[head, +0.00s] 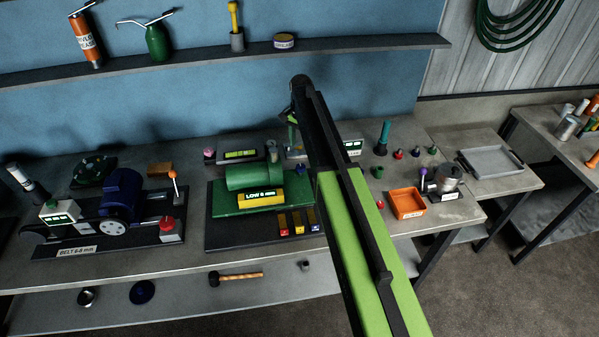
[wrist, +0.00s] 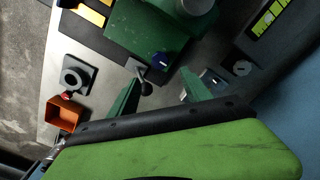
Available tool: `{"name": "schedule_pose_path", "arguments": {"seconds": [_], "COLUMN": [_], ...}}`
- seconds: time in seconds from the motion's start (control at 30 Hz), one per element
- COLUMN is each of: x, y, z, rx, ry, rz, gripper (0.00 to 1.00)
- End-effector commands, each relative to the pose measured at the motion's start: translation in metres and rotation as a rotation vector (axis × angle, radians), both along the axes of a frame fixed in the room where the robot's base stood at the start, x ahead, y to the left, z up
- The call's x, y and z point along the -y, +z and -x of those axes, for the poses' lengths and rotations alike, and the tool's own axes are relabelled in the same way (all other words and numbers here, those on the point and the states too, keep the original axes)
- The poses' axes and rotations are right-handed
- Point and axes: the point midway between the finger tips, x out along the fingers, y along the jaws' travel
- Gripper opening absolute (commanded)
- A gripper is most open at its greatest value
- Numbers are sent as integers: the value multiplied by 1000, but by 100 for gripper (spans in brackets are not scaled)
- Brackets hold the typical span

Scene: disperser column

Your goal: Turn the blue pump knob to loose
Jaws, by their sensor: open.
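The green pump (head: 250,178) sits on a dark base plate on the bench, left of my arm in the head view. Its blue knob (head: 300,168) shows at the pump's right end, close to my arm. In the wrist view the blue knob (wrist: 161,60) is round, with a small white mark, on the green housing (wrist: 140,30). My gripper (wrist: 160,80) is open. Its two green fingers are apart, with their tips just short of the knob in the picture, and nothing is held. In the head view my arm mostly hides the gripper.
A black ball-ended lever (wrist: 146,88) lies close to the left finger. An orange tray (head: 406,204) and small bottles stand right of my arm. A belt-driven motor (head: 122,192) stands left; a shelf (head: 200,62) runs above.

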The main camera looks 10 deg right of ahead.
Motion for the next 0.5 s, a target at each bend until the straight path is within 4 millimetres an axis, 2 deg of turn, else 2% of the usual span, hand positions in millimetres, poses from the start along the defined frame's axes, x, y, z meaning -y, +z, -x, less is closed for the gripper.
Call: {"name": "schedule_pose_path", "arguments": {"seconds": [0.03, 0.1, 0.4, 0.5], "x": [0, 0, -1, -1], "y": [-23, -37, -98, -109], "z": [0, 0, 0, 0], "rx": [0, 0, 0, 0], "ry": [0, 1, 2, 2], "rz": [0, 0, 0, 0], "gripper": [57, 57, 57, 57]}}
